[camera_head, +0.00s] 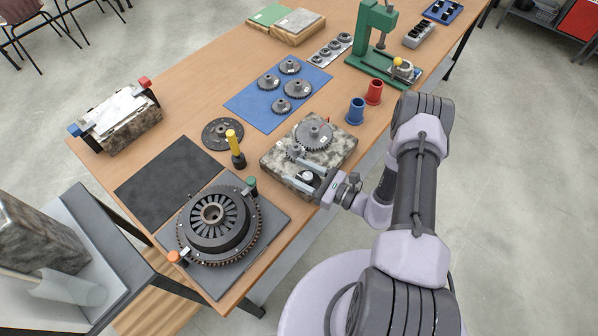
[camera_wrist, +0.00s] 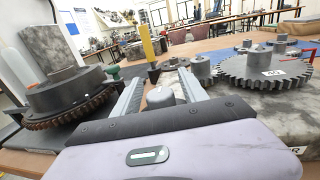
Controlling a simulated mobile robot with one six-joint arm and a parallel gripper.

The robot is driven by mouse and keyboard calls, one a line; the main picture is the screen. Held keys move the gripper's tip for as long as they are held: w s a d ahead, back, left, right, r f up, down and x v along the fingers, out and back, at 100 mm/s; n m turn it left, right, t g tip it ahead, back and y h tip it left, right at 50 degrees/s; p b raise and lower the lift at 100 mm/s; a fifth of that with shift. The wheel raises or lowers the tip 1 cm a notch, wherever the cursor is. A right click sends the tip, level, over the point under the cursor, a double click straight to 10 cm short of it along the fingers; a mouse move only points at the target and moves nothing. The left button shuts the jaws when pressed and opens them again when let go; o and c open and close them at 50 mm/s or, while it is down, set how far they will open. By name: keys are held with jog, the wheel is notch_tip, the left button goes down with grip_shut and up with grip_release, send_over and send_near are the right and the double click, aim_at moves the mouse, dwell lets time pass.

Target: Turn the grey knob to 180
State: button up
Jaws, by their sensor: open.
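The grey knob (camera_wrist: 160,97) stands between the two fingers of my gripper (camera_wrist: 160,79) in the wrist view. My gripper is open, with one finger on each side of the knob, and a small gap seems to show on both sides. In the head view the knob (camera_head: 306,177) is a small round piece on the near part of a speckled stone block (camera_head: 335,157), and my gripper (camera_head: 299,174) reaches over it from the right. The knob's pointer and any scale marks are too small to read.
A large gear (camera_head: 313,134) and a smaller gear (camera_head: 295,151) sit on the same block. A yellow-handled tool (camera_head: 234,140) stands just left of it. A clutch assembly (camera_head: 215,219) lies to the lower left. Blue (camera_head: 355,111) and red (camera_head: 374,92) cups stand behind the block.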

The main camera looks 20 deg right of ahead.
grip_shut()
jog(key=shift+m+h, duration=0.3)
